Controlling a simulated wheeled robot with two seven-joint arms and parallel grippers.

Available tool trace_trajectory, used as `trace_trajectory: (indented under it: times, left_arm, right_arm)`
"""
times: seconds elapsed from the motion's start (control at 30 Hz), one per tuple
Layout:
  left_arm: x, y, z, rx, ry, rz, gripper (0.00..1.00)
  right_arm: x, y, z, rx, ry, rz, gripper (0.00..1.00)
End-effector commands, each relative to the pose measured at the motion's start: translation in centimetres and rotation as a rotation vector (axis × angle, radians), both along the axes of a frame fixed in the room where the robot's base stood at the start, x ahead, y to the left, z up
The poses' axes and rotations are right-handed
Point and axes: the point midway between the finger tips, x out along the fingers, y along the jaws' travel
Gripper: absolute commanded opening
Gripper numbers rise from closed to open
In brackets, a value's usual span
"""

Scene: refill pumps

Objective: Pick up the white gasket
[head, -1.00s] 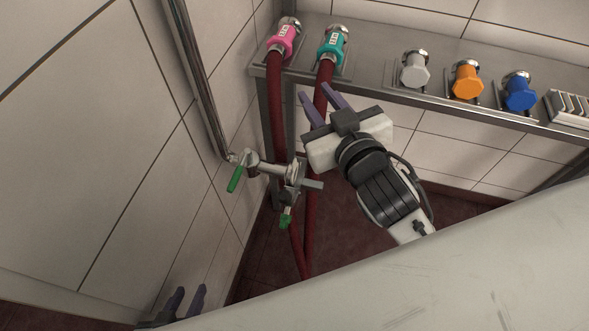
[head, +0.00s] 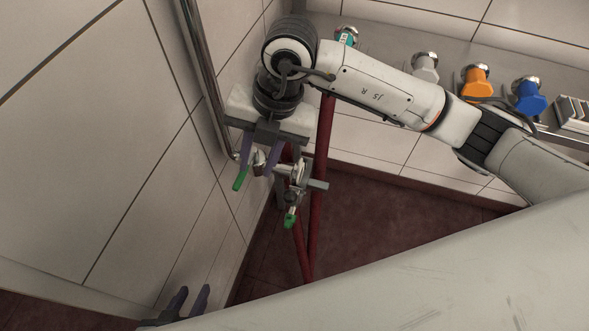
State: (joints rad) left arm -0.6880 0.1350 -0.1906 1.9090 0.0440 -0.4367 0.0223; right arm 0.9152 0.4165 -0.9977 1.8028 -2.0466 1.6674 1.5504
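I cannot clearly make out the white gasket. A pale, ring-like part (head: 299,171) shows at the pipe valve, but I cannot tell whether it is the gasket. My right gripper (head: 258,168) points downward over the valve's pipe, its purple fingers apart with no held object visible. It partly hides the valve, which has green handles (head: 240,179). My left gripper (head: 195,290) is low at the left, its fingers pointing up and apart, with nothing seen between them. Its base is cut off by a pale surface.
A metal shelf (head: 385,42) along the back wall holds a teal nozzle (head: 346,37), a grey one (head: 425,67), an orange one (head: 475,80) and a blue one (head: 528,95). Dark red hoses (head: 320,190) hang to the floor. A metal pipe (head: 204,80) runs along the left wall.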

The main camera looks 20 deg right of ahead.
Motion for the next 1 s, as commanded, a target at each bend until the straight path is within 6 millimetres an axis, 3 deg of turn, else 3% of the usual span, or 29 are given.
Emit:
trace_trajectory:
  times: [0.03, 0.1, 0.23, 1.0]
  left_arm:
    - [0.0, 0.0, 0.0, 0.0, 0.001, 0.0, 0.31]
    - [0.0, 0.0, 0.0, 0.0, 0.001, 0.0, 0.31]
    - [0.0, 0.0, 0.0, 0.0, 0.001, 0.0, 0.31]
    - [0.1, 0.0, 1.3, 0.0, -0.001, 0.0, 0.31]
  right_arm:
    - [1.3, -2.5, 0.2, -0.103, -0.022, -0.052, 0.26]
    - [2.4, -5.3, 0.4, -0.215, -0.042, -0.116, 0.26]
    - [3.3, -8.1, 0.5, -0.32, -0.06, -0.182, 0.26]
    - [4.5, -9.7, -8.7, -0.331, -0.06, -0.189, 0.26]
